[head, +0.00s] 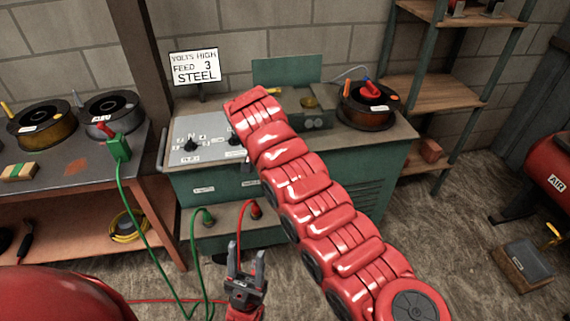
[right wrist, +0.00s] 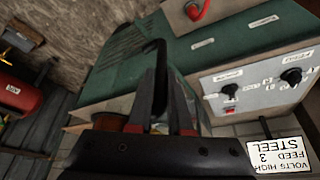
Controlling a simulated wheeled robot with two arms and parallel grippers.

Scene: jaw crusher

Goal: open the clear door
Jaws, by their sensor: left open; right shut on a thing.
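The green machine (head: 375,165) stands in the middle, with a pale dial panel (head: 205,135) on its left. A grey housing (head: 318,118) sits on its top, partly behind my right arm. I cannot make out the clear door's pane in either view. In the right wrist view, my right gripper (right wrist: 163,105) is shut on a black, hook-ended bar (right wrist: 160,58), which may be the door's handle. In the head view my right arm hides this gripper. My left gripper (head: 246,268) is open and empty, low in front of the machine.
A sign (head: 195,66) reading VOLTS HIGH, FEED 3, STEEL stands behind the panel. A wire spool (head: 368,112) sits at the machine's right. A bench (head: 60,170) with two more spools stands left. Green and red cables hang in front. Shelves (head: 440,92) and a red tank (head: 550,170) are right.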

